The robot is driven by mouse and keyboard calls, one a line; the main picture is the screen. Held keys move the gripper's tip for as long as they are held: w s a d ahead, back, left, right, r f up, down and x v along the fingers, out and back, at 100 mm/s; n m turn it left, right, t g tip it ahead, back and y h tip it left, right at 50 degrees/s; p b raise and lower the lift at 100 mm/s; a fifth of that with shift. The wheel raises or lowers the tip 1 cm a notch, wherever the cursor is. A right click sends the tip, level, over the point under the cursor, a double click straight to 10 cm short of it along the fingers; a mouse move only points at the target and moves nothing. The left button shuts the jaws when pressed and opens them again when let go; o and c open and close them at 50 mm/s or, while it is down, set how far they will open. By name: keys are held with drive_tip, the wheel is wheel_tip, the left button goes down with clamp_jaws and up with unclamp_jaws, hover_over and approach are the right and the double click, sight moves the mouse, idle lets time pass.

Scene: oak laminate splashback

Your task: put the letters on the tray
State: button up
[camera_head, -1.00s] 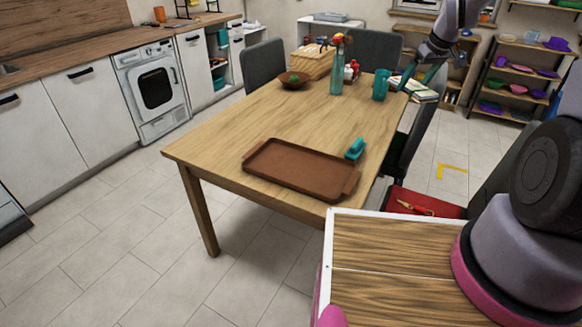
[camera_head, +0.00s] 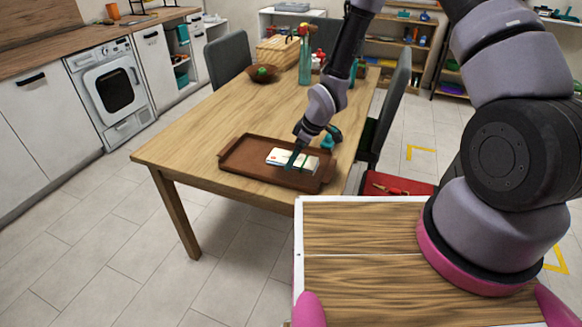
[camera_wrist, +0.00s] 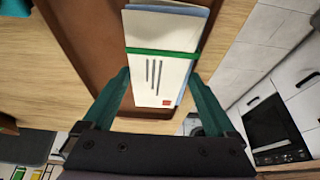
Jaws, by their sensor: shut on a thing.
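The letters (camera_head: 302,162) are a flat white and pale-blue bundle with a green band around it. In the wrist view the bundle (camera_wrist: 160,75) shows a red mark and dark lines. The brown tray (camera_head: 235,160) lies near the front end of the wooden table; its surface also shows in the wrist view (camera_wrist: 85,45). My gripper (camera_head: 292,160) is over the tray, its teal fingers shut on the bundle's near part. The bundle is over the tray's right half; whether it touches the tray floor I cannot tell.
A teal object (camera_head: 330,137) is beside the tray's back right corner, partly behind my arm. A green bottle (camera_head: 304,62), a bowl (camera_head: 262,75) and a wicker basket (camera_head: 280,49) stand at the far end. The middle of the table (camera_head: 235,110) is clear.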

sight(295, 176)
drive_tip(key=shift+f, duration=2.45)
drive_tip(key=shift+f, duration=0.1)
drive_tip(key=o, duration=1.1)
drive_tip(key=v, duration=1.2)
drive_tip(key=shift+w+d+r, duration=0.1)
drive_tip(key=shift+r, duration=0.1)
